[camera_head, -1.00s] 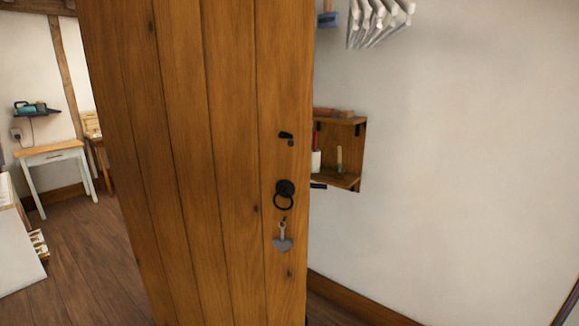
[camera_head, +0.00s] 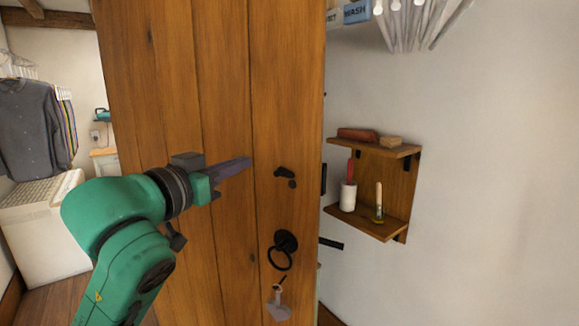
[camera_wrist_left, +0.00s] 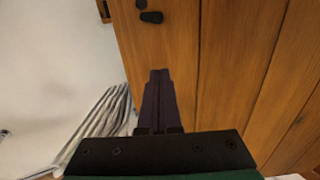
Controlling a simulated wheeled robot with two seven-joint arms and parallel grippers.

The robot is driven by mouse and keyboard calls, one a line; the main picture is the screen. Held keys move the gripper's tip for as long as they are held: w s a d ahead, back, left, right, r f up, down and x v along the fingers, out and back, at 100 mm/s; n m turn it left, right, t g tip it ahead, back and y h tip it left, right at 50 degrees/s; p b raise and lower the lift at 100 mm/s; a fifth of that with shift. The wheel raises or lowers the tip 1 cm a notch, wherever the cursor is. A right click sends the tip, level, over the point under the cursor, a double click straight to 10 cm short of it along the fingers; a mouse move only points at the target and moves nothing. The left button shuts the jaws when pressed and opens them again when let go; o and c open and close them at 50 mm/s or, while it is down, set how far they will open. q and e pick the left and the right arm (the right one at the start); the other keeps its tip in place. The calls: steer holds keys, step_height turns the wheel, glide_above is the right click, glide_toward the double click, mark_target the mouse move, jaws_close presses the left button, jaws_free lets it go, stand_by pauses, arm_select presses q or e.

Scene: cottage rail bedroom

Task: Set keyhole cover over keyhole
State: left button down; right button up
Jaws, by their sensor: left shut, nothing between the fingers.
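The wooden door (camera_head: 225,80) fills the middle of the head view. The black keyhole cover (camera_head: 285,173) is swung aside, lying nearly sideways on the door near its right edge. A small dark piece (camera_head: 292,184), seemingly the keyhole, shows just below its right end, uncovered. My left gripper (camera_head: 247,162) is shut and empty, its tips left of the cover and apart from it. In the left wrist view, upside down, the gripper (camera_wrist_left: 160,75) points at the door, with the cover (camera_wrist_left: 151,17) beyond its tips. My right gripper is out of view.
A black ring handle (camera_head: 285,246) hangs below the cover, with a grey tag (camera_head: 277,309) lower down. A wall shelf (camera_head: 395,200) with small items stands right of the door's edge. White hangers (camera_head: 415,20) hang top right.

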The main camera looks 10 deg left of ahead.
mark_target(283, 174)
arm_select(q)
steer(key=w+d+f+p, duration=0.1)
steer(key=w, duration=0.2)
steer(key=w+f+p, duration=0.1)
steer(key=w+p, duration=0.1)
steer(key=w, duration=0.2)
steer(key=w+d+f+p, duration=0.1)
steer(key=w, duration=0.2)
steer(key=shift+w+d+f, duration=0.2)
steer(key=shift+d, duration=0.1)
steer(key=shift+f, duration=0.25)
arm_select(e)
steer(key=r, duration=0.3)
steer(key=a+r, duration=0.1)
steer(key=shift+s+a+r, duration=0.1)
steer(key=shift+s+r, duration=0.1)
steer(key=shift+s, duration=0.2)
arm_select(q)
steer(key=shift+a+f+n+p, duration=0.2)
steer(key=shift+n+p, duration=0.25)
steer(key=shift+n, duration=0.35)
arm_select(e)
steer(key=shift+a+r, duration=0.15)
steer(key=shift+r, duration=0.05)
